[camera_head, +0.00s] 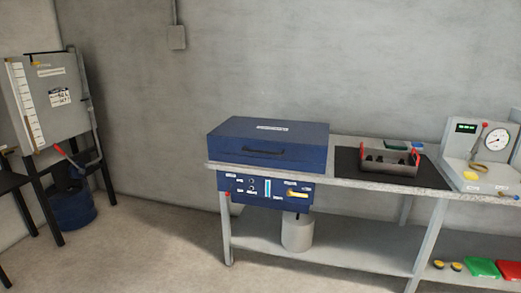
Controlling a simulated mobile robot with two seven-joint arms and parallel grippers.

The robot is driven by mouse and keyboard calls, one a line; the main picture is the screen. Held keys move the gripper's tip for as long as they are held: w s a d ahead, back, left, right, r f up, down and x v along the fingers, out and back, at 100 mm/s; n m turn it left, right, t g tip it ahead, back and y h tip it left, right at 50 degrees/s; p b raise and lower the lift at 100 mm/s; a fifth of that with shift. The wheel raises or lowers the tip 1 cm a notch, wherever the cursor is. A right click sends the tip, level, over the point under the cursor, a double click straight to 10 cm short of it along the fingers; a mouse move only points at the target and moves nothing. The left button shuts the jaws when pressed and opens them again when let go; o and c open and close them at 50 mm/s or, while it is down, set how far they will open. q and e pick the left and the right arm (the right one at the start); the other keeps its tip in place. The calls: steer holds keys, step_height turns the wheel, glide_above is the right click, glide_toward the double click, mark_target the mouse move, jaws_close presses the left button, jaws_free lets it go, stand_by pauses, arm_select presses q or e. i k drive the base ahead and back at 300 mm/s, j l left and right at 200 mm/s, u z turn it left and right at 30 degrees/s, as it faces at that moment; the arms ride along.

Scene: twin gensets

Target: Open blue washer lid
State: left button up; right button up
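The blue washer lid (268,139) is a wide, flat blue box top with a white label on its top and a dark handle (264,152) on its front face. It lies down, closed, at the left end of the grey bench. Below the bench edge is the washer's blue control panel (262,189) with knobs, a light blue strip gauge and a yellow lever. Neither of my grippers is in the head view.
Right of the lid, a grey tray (388,160) with red ends sits on a black mat (347,166). A gauge stand (482,150) is further right. A white bucket (297,232) is on the lower shelf. Floor in front of the bench is clear.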

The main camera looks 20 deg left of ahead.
mark_target(284, 139)
steer(key=i+j+u, duration=0.1)
steer(key=i+j, duration=0.35)
steer(key=j, duration=0.15)
steer(key=i+j+u, duration=0.15)
steer(key=i+j, duration=0.3)
steer(key=j, duration=0.1)
